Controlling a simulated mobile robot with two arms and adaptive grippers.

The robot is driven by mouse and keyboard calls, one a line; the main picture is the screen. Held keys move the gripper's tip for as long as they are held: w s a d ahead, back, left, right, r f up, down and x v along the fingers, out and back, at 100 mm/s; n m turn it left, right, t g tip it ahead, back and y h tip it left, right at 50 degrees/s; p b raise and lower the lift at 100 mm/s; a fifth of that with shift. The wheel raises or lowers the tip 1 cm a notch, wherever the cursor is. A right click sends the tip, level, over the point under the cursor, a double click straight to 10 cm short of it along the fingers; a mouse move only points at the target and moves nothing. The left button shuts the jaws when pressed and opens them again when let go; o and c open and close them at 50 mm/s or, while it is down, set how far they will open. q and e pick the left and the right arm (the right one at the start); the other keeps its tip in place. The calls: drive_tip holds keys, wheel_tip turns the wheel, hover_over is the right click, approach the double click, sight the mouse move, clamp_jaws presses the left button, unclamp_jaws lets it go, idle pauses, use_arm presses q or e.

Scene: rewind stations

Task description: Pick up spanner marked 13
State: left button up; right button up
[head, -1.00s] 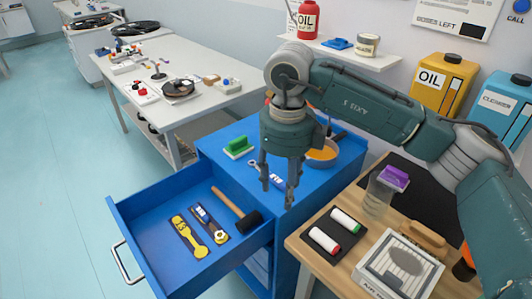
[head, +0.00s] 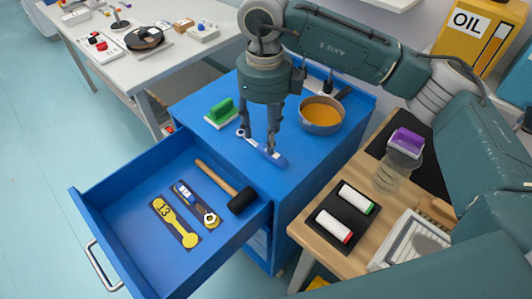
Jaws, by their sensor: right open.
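A spanner with a blue handle (head: 276,159) lies on top of the blue cabinet (head: 225,145); its marking cannot be read here. My right gripper (head: 257,143) is open and points down over this spanner, its fingers hiding part of it. I cannot tell whether they touch it. In the open drawer (head: 125,205), a yellow spanner shape marked 13 (head: 172,219) shows on a dark patch, looking like a flat outline. Beside it another blue-handled spanner (head: 189,198) lies over a similar yellow outline. My left gripper is not in view.
A hammer (head: 240,199) lies in the drawer. A wooden bench at right holds a purple-lidded jar (head: 398,160) and two white rolls (head: 345,210).

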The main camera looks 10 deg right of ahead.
sight(264, 150)
drive_tip(key=f, duration=0.1)
drive_tip(key=f+b, duration=0.1)
drive_tip(key=f, duration=0.2)
drive_tip(key=shift+s+a+b, duration=0.15)
drive_tip(key=shift+s+b, duration=0.1)
drive_tip(key=shift+b, duration=0.05)
drive_tip(key=shift+f, duration=0.35)
drive_tip(key=shift+c, duration=0.2)
drive_tip(key=c, duration=0.4)
clamp_jaws()
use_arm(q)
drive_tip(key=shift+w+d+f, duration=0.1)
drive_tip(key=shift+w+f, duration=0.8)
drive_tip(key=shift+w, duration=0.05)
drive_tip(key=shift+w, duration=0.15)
use_arm(e)
drive_tip(key=shift+r, duration=0.15)
